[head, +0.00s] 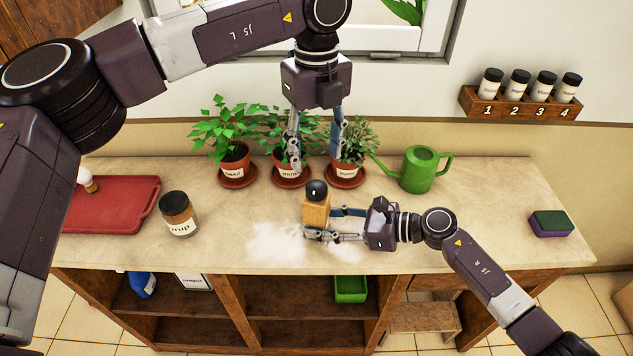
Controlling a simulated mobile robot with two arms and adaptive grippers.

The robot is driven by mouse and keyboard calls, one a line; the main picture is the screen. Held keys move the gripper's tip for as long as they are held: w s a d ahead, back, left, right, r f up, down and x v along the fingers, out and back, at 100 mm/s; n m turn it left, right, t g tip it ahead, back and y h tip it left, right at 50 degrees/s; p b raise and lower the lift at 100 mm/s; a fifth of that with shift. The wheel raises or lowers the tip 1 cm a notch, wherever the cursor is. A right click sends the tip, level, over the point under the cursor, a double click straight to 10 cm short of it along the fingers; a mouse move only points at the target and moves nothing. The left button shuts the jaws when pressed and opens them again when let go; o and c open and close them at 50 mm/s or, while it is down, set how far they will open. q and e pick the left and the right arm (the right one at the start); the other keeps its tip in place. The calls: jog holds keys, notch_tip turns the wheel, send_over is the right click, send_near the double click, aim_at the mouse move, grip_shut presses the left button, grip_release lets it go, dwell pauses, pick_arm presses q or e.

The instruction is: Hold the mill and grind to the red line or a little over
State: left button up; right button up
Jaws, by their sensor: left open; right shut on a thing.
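The mill (316,211) has a light wooden body and a round black top, and stands upright at the counter's front middle. My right gripper (320,222) reaches in from the right and is shut on the mill's lower body. My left gripper (316,160) points down above and behind the mill, open and empty, with its fingers apart in front of the potted plants. A patch of white powder (275,245) lies on the counter left of and around the mill's base. I cannot make out a red line in this view.
Three potted plants (234,165) stand at the back of the counter (480,215). A green watering can (420,170) is to their right. A sponge (551,223) lies right; a spice rack (520,108) hangs on the wall.

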aim_at(316, 184)
pick_arm(q)
notch_tip(316, 184, down, 9)
jog(key=shift+r, duration=0.2)
jog(key=c, duration=1.2)
jog(key=shift+o, duration=0.2)
jog(key=shift+m, duration=0.3)
